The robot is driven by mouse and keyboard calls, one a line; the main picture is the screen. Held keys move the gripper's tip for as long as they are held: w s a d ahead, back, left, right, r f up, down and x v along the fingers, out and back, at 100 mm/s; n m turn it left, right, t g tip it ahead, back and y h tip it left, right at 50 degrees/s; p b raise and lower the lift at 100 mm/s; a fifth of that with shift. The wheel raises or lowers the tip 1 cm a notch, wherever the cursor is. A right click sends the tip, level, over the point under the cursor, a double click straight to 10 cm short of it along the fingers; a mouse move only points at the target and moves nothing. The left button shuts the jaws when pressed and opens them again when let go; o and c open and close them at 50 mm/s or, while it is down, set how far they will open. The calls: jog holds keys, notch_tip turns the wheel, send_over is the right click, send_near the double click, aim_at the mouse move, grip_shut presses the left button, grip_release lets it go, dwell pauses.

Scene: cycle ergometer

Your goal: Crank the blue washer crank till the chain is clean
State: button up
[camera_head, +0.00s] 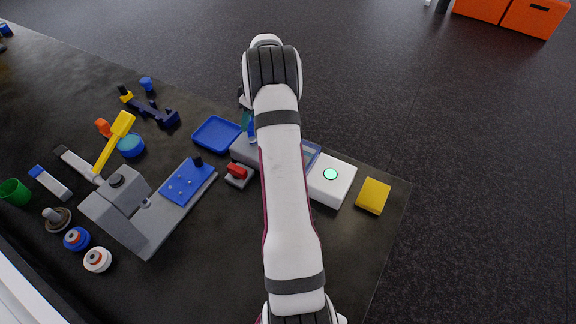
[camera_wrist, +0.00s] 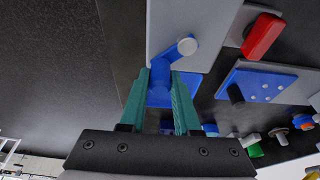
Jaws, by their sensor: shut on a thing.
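The blue washer crank (camera_wrist: 160,72) runs from a round light-grey hub (camera_wrist: 187,46) on a grey housing (camera_wrist: 215,15) in the wrist view. My gripper (camera_wrist: 162,78) has its teal fingers on either side of the crank's blue handle, shut on it. In the head view my arm covers most of the crank, and only a bit of blue (camera_head: 252,133) shows beside a teal finger. The washer's grey body (camera_head: 241,150) shows left of my arm, and a bluish clear part (camera_head: 312,155) shows right of it. I cannot make out the chain.
A white box with a lit green button (camera_head: 330,174) and a yellow block (camera_head: 373,196) stand right of my arm.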

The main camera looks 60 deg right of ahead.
jog(key=shift+s, duration=0.1)
jog(key=shift+s+d, duration=0.35)
jog(key=shift+s, duration=0.1)
jog(key=o, duration=0.9)
notch_tip(320, 180, up, 9)
dwell(0.3)
